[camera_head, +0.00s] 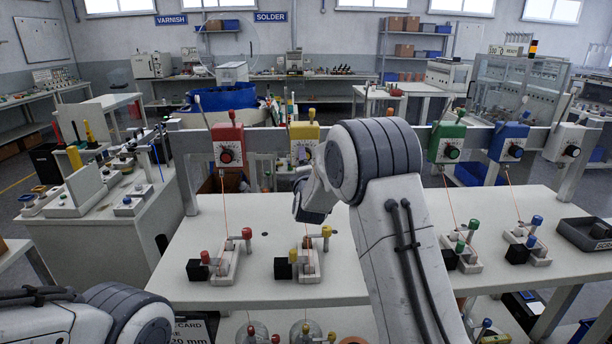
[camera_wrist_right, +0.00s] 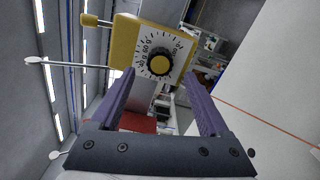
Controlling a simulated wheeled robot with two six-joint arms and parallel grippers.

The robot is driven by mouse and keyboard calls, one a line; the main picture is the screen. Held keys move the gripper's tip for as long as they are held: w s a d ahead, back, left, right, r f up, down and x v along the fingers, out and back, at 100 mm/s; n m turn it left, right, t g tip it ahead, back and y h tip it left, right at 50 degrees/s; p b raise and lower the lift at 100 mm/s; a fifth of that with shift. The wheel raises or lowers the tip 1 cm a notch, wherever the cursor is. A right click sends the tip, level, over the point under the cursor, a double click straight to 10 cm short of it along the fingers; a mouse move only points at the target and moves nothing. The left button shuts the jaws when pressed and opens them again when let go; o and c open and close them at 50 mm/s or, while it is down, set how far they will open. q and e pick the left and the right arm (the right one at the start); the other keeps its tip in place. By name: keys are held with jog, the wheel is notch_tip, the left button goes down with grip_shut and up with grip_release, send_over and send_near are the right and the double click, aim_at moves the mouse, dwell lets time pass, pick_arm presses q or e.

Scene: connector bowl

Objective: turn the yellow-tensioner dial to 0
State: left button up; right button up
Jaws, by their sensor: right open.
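The yellow tensioner (camera_head: 304,131) hangs on the rail at the back of the workbench, left of my right arm, which partly covers it. In the right wrist view its yellow housing (camera_wrist_right: 124,42) is tilted. Its white numbered face has a black knob with a yellow centre (camera_wrist_right: 159,65). Whether the fingertips touch the housing cannot be told. My left arm shows at the lower left, but its gripper is out of view.
A red tensioner (camera_head: 228,145) hangs to the left; green (camera_head: 446,142), blue (camera_head: 508,142) and white (camera_head: 563,142) ones hang to the right. Small lever fixtures stand on the white workbench (camera_head: 350,285). A dark tray (camera_head: 585,234) sits at its right end.

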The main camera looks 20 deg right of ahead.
jog(key=b+v, duration=0.1)
jog(key=v, duration=0.6)
jog(key=shift+s+b, duration=0.2)
jog(key=shift+b, duration=0.15)
jog(key=shift+a, duration=0.1)
